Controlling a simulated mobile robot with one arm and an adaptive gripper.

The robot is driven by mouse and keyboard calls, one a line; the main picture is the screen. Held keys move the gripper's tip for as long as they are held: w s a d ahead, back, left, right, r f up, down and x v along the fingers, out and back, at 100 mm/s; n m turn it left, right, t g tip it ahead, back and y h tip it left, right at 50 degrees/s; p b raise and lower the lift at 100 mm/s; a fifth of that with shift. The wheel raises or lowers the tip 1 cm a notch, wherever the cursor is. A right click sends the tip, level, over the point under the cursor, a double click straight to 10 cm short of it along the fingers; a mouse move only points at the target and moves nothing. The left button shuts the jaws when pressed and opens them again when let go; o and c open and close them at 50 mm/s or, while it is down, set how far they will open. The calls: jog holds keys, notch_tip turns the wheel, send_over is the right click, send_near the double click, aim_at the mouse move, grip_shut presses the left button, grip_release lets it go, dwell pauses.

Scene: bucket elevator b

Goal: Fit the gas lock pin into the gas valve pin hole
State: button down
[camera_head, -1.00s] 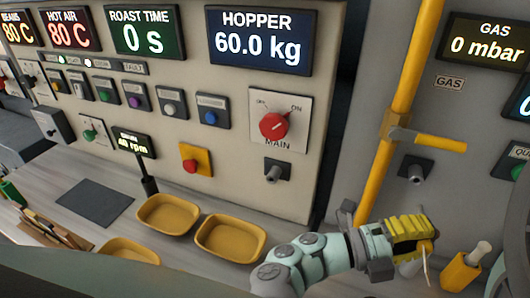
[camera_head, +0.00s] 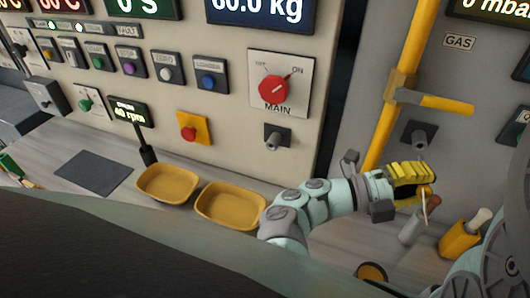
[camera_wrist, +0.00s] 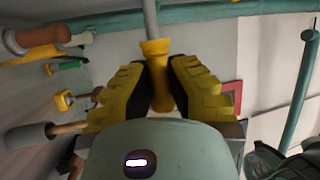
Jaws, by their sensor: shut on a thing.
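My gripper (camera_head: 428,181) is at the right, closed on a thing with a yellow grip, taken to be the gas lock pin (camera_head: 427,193). In the wrist view the pin (camera_wrist: 157,72) has a yellow flared grip between both fingers (camera_wrist: 158,92) and a grey shaft running to the top edge. The gas valve has a yellow handle (camera_head: 447,103) on a yellow upright pipe (camera_head: 393,120). I cannot make out the pin hole.
A yellow holder (camera_head: 457,240) with a cream-handled tool and a grey-and-brown tool (camera_head: 411,226) stand on the counter just below and right of my gripper. Two yellow trays (camera_head: 232,222) (camera_head: 168,197) lie left of my arm. The main switch (camera_head: 274,88) is on the panel behind.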

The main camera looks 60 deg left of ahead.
aim_at(420, 157)
jog(key=shift+w+a, duration=0.35)
jog(key=shift+w, duration=0.3)
jog(key=shift+w+a+b, duration=0.65)
jog(key=shift+w+b, duration=0.25)
jog(key=shift+w, duration=0.05)
jog(key=shift+w+a+b, duration=0.65)
jog(key=shift+w+b, duration=0.2)
jog(key=shift+w, duration=0.1)
dwell(1.8)
jog(key=c, duration=1)
grip_release()
jog(key=v, duration=0.7)
jog(key=shift+s, duration=0.15)
jog(key=shift+a, duration=0.15)
